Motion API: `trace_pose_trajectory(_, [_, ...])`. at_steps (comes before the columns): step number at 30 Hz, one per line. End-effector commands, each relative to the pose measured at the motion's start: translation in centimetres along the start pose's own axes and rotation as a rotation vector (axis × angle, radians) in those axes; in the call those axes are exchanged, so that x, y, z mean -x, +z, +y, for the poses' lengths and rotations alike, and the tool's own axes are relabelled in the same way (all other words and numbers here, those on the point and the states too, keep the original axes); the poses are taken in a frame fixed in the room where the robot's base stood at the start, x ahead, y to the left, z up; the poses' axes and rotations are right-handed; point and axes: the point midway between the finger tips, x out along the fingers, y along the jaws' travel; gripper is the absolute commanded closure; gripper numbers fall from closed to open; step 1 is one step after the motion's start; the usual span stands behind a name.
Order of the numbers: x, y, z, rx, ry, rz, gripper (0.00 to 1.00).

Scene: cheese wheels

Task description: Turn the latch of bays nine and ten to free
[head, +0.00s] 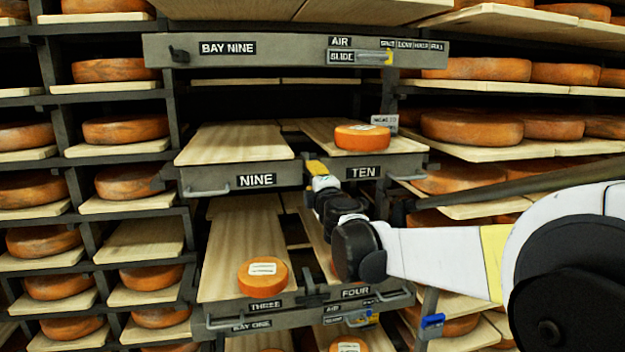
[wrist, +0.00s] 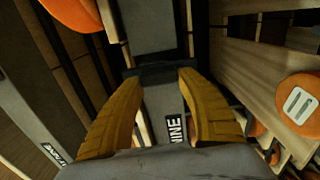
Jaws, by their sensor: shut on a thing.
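My gripper (head: 317,169) has its yellow fingers at the grey front rail between the labels NINE (head: 256,180) and TEN (head: 361,172). In the wrist view the two fingers (wrist: 163,80) are closed around a dark latch bar (wrist: 160,70) on that rail. The bar lies crosswise between the fingertips, and its ends are partly hidden. In the head view the gripper covers the latch. The nine board (head: 235,143) is bare. The ten board (head: 340,130) bears one orange cheese wheel (head: 362,137) with a pale label.
Below, a cheese wheel (head: 263,276) sits on the board marked THREE. Above hangs a grey BAY NINE panel (head: 270,50) with a slide control. Handles (head: 207,190) stick out from the rail. Racks of cheese wheels (head: 120,130) stand on both sides.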

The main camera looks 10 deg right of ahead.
Motion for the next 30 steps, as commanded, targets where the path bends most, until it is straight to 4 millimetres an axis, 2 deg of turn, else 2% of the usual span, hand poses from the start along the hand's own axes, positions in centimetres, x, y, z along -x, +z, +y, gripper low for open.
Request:
trace_pose_trajectory(4, [-0.1,0.1,0.1,0.001,0.000,-0.001,0.85])
trace_pose_trajectory(5, [-0.1,0.1,0.1,0.001,0.000,-0.001,0.49])
trace_pose_trajectory(6, [-0.1,0.1,0.1,0.001,0.000,-0.001,0.36])
trace_pose_trajectory(7, [-0.1,0.0,0.1,0.001,0.000,-0.001,0.32])
trace_pose_trajectory(15, [0.0,0.0,0.0,0.000,0.000,0.000,0.32])
trace_pose_trajectory(19, [0.8,0.0,0.1,-0.001,0.000,0.000,0.32])
trace_pose_trajectory(23, [3.0,0.0,0.1,0.000,0.000,0.000,0.32])
trace_pose_trajectory(30, [8.5,0.0,0.1,0.000,0.000,0.000,0.32])
